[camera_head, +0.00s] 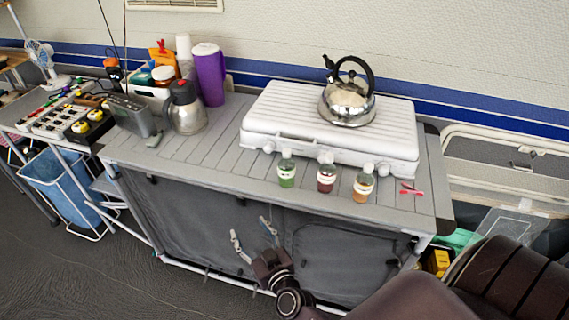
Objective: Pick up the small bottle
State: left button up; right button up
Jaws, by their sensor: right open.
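Three small bottles with white caps stand upright in a row along the front of the grey slatted table (205,155). The left one is a green bottle (287,172), the middle one a dark red bottle (326,177), and the right one an orange-brown bottle (362,188). The frame does not show which one the task names. My right gripper (252,238) is open and empty, in front of the table's dark fabric side and below the bottles in the picture. It is apart from all three. My left gripper is not in view.
A white camping stove (270,117) carrying a steel kettle (347,104) stands close behind the bottles. A red item (411,189) lies right of them. A grey jug (187,110) and purple tumbler (209,75) stand left. The table's middle-left front is clear.

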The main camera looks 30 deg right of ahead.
aim_at(286, 175)
jog(key=d+r+m+h, duration=0.2)
jog(key=d+r, duration=0.2)
jog(key=d+r+m+h, duration=0.2)
jog(key=d+r+h, duration=0.1)
jog(key=d+r+m+h+p, duration=0.1)
jog(key=d+r+h, duration=0.2)
jog(key=d+r, duration=0.1)
jog(key=shift+d+r+m+g, duration=0.3)
jog(key=shift+d+m+g, duration=0.05)
jog(key=shift+m+g, duration=0.05)
jog(key=shift+d+h, duration=0.3)
jog(key=shift+d, duration=0.05)
jog(key=x, duration=0.6)
jog(key=shift+w+d+f, duration=0.1)
jog(key=shift+w, duration=0.15)
jog(key=shift+w+d, duration=0.2)
jog(key=shift+w, duration=0.15)
jog(key=shift+w+d+f, duration=0.1)
jog(key=shift+c, duration=0.8)
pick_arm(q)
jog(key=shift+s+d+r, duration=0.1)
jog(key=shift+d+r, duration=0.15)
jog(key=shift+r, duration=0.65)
pick_arm(e)
jog(key=c, duration=1)
jog(key=shift+o, duration=0.2)
